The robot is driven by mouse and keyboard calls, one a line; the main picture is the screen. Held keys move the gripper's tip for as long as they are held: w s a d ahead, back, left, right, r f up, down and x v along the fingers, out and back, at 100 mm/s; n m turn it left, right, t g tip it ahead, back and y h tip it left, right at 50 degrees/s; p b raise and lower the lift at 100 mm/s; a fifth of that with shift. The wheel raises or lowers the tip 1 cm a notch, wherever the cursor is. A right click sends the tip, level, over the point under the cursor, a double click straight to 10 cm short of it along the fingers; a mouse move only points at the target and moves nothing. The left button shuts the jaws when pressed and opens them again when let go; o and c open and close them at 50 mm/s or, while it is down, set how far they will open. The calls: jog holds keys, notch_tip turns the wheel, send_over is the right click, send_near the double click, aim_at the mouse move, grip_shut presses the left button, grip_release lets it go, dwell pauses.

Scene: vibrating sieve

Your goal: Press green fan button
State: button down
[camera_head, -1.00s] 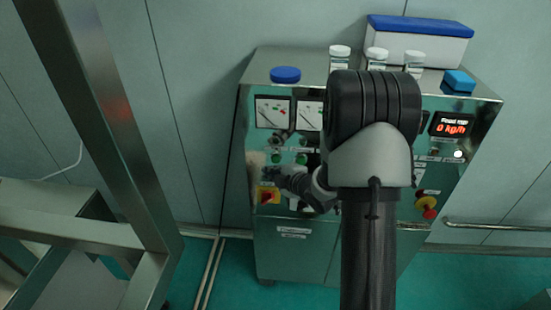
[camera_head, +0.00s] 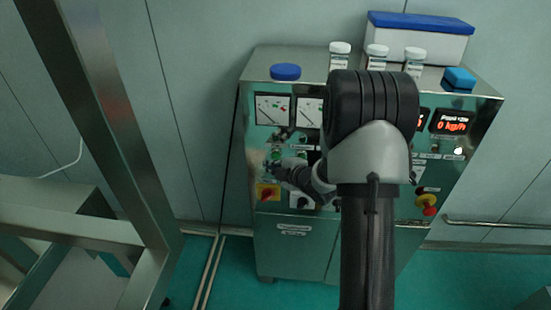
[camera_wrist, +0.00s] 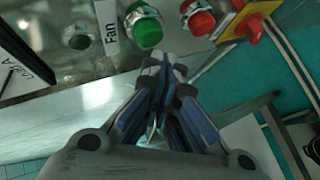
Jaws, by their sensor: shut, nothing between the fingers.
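The green fan button (camera_wrist: 143,25) is on the panel beside a white "Fan" label (camera_wrist: 109,28) in the wrist view. In the head view a green button (camera_head: 277,154) shows at the panel's left, just above my gripper. My gripper (camera_wrist: 165,62) is shut and empty. In the wrist view its fingertips are just below the green button in the picture; I cannot tell whether they touch it. In the head view my gripper (camera_head: 270,167) is in front of the panel's left part and hides some controls.
A red button (camera_wrist: 197,17) and a yellow-red switch (camera_wrist: 250,22) are close by on the right in the wrist view. A green lamp or button (camera_wrist: 76,37) is on the left. The cabinet top holds a blue lid (camera_head: 285,73) and several bottles. A metal frame (camera_head: 110,120) stands left.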

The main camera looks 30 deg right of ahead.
jog(key=shift+w+d, duration=0.1)
jog(key=shift+w, duration=0.05)
dwell(0.6)
jog(key=shift+w+d, duration=0.15)
jog(key=shift+w, duration=0.1)
jog(key=shift+w+d, duration=0.3)
jog(key=shift+w, duration=0.1)
dwell(0.8)
jog(key=shift+b, duration=0.3)
jog(key=shift+s+a+b, duration=0.45)
jog(key=shift+s+a, duration=0.05)
jog(key=shift+s, duration=0.3)
jog(key=s+a+b, duration=0.1)
jog(key=s, duration=0.1)
jog(key=s+a+b, duration=0.1)
jog(key=s+a, duration=0.1)
